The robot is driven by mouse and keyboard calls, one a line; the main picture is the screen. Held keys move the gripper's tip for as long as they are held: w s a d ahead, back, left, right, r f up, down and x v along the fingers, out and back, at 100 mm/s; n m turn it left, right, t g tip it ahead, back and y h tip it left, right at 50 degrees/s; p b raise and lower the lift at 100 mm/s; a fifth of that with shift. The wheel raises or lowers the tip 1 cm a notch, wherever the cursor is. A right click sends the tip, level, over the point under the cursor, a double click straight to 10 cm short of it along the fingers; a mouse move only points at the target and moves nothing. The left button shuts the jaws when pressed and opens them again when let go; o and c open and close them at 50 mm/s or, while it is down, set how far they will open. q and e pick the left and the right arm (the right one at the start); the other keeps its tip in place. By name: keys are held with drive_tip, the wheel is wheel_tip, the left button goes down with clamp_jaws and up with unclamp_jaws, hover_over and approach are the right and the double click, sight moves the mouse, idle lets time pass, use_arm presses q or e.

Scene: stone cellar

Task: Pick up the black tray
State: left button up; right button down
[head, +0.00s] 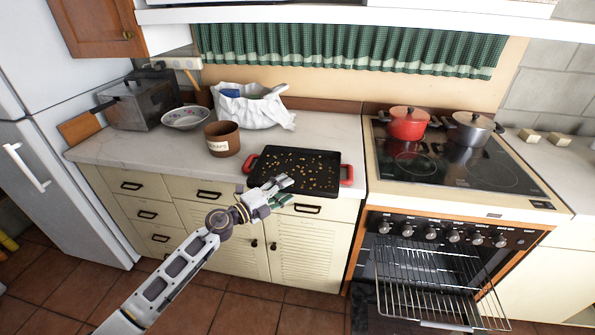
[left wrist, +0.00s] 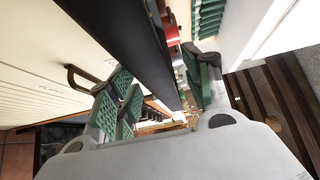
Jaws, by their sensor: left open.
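The black tray (head: 318,188) lies on the worktop at its front edge, left of the stove. It has red handles at both ends and small golden-brown bits scattered on it. My left gripper (head: 283,190) is at the tray's front edge, open, and hides part of that edge. In the left wrist view the dark side of the tray (left wrist: 125,42) runs between the green-padded fingers of the left gripper (left wrist: 165,95). I cannot tell whether any finger touches it. My right gripper is not in view.
A brown pot (head: 222,140) stands left of the tray, with a white bag (head: 250,108) behind. Right are the stove (head: 460,172), a red pot (head: 408,124) and a grey pot (head: 468,129). The oven is open, its rack (head: 440,272) sticking out.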

use_arm(q)
drive_tip(key=shift+x, duration=1.05)
clamp_jaws()
drive_tip(key=shift+r, duration=0.1)
